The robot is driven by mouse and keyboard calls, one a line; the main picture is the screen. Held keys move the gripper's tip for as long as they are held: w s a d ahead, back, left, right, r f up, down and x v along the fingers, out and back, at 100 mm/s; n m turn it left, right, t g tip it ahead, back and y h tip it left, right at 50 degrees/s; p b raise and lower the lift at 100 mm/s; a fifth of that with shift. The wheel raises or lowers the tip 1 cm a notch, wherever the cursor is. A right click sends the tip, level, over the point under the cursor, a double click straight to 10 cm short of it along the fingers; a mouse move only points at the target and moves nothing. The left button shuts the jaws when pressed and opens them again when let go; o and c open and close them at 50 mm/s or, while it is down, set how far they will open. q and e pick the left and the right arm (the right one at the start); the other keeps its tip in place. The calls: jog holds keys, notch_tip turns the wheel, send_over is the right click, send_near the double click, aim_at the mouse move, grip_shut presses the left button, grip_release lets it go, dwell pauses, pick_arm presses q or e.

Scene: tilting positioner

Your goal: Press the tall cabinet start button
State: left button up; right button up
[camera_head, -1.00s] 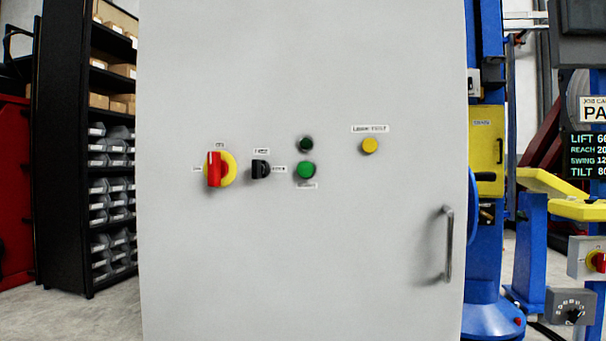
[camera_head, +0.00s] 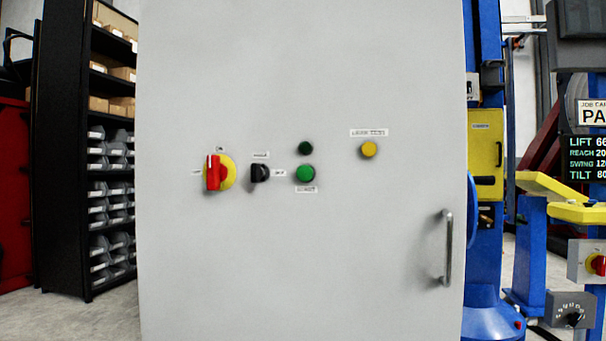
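The tall light-grey cabinet (camera_head: 300,260) fills the middle of the head view, its door face toward me. A green round button (camera_head: 306,173) sits near the middle of the door, with a small label below it that is too blurred to read surely. A dark green round lamp or button (camera_head: 306,148) is just above it. To the left are a black selector knob (camera_head: 260,173) and a red rotary switch (camera_head: 214,172) on a yellow disc. A yellow round button (camera_head: 368,149) under a label is to the right. Neither of my grippers is in view.
A vertical metal handle (camera_head: 448,248) stands out from the door's right side. A black shelf rack (camera_head: 66,150) with bins and boxes is at the left. Blue machinery (camera_head: 486,230) and a display (camera_head: 586,157) are at the right. The space before the door looks clear.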

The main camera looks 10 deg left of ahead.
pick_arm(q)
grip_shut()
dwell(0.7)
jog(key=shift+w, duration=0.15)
